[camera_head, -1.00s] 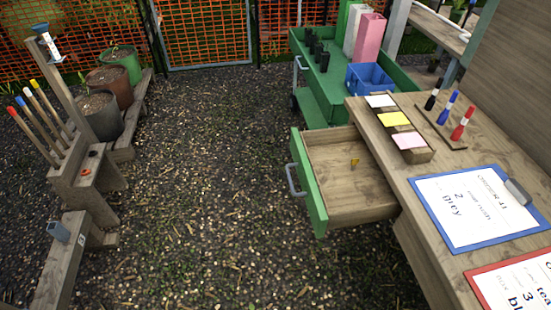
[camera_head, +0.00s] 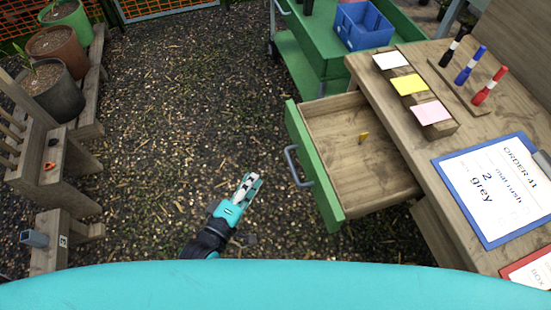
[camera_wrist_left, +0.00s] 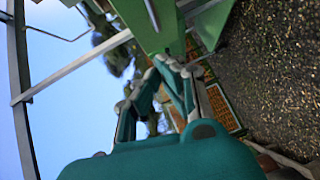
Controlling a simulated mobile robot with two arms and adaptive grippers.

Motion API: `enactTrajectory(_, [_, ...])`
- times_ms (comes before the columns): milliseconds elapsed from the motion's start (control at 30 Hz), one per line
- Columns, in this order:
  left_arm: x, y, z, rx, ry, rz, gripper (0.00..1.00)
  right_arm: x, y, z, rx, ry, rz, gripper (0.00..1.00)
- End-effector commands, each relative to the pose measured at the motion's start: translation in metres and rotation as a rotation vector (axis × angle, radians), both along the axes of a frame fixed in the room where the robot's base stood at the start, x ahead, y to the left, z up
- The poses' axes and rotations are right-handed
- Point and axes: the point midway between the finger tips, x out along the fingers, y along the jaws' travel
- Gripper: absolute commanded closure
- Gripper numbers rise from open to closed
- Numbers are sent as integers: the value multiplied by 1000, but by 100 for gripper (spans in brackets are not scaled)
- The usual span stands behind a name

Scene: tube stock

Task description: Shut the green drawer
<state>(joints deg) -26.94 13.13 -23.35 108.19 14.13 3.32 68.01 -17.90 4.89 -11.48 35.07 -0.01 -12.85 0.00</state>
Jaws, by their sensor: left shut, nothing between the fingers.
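The green drawer (camera_head: 315,166) stands pulled out from the wooden bench, with a green front, a grey handle (camera_head: 297,167) and a wooden inside. My left gripper (camera_head: 247,181) is shut and empty, left of the drawer front and apart from the handle. In the left wrist view my left gripper (camera_wrist_left: 172,62) shows close up, with green surfaces beyond it. My right gripper is in neither view.
The bench top carries a clipboard (camera_head: 493,188), sticky-note blocks (camera_head: 432,112) and several markers (camera_head: 489,85). A green cart with a blue crate (camera_head: 362,27) stands behind the drawer. Plant pots (camera_head: 53,90) and wooden steps are at left. Gravel between is clear.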

Motion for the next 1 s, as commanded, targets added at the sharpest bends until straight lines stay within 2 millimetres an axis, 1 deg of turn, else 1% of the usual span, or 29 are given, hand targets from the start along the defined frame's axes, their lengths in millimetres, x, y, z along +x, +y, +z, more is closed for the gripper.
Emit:
enactTrajectory(33, [12, -5, 1, -2, -4, 0, 100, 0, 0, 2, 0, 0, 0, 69])
enactTrajectory(100, [26, -12, -2, -2, -4, 0, 100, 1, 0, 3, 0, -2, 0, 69])
enactTrajectory(267, [55, -26, -7, 0, -2, 0, 100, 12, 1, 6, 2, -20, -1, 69])
enactTrajectory(300, [56, -34, -9, -3, 1, -1, 100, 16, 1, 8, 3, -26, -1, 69])
enactTrajectory(400, [60, -47, -12, -1, 0, 0, 100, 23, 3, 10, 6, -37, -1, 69])
enactTrajectory(567, [64, -59, -16, 0, 0, 0, 100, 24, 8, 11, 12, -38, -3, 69])
enactTrajectory(700, [65, -62, -17, 1, 0, 0, 100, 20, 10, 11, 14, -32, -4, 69])
enactTrajectory(1000, [65, -62, -17, 2, -1, 0, 100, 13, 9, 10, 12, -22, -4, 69])
